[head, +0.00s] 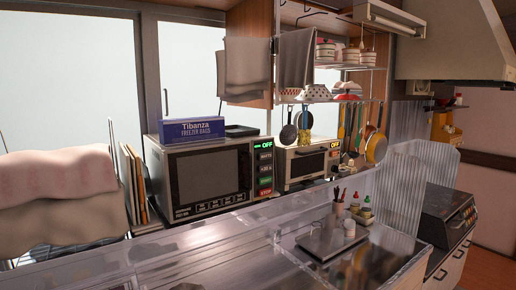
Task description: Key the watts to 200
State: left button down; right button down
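A microwave (209,176) with a dark door window stands on the counter ledge in the head view, left of the middle. Its control panel is on the right side of its front. The green display (264,146) at the top reads OFF. Below it is a dark button (265,156) that seems to read WATTS. Under that are a dark button (265,168) that seems to read +30 s, a green button (265,180) and a red button (265,192). Neither of my grippers shows in this view.
A blue freezer-bag box (192,129) lies on the microwave. A smaller white oven (306,164), its display also OFF, stands to the right. Pans (375,146) and utensils hang above. The metal sink counter (190,250) runs in front. Towels (60,195) hang at left.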

aim_at(266, 156)
jog(key=i+l, duration=0.2)
jog(key=l, duration=0.15)
jog(key=i+l, duration=0.25)
jog(key=l, duration=0.15)
jog(key=i+l, duration=0.2)
jog(key=l, duration=0.15)
jog(key=i+l, duration=0.25)
jog(key=l+u, duration=0.05)
jog(key=l, duration=0.05)
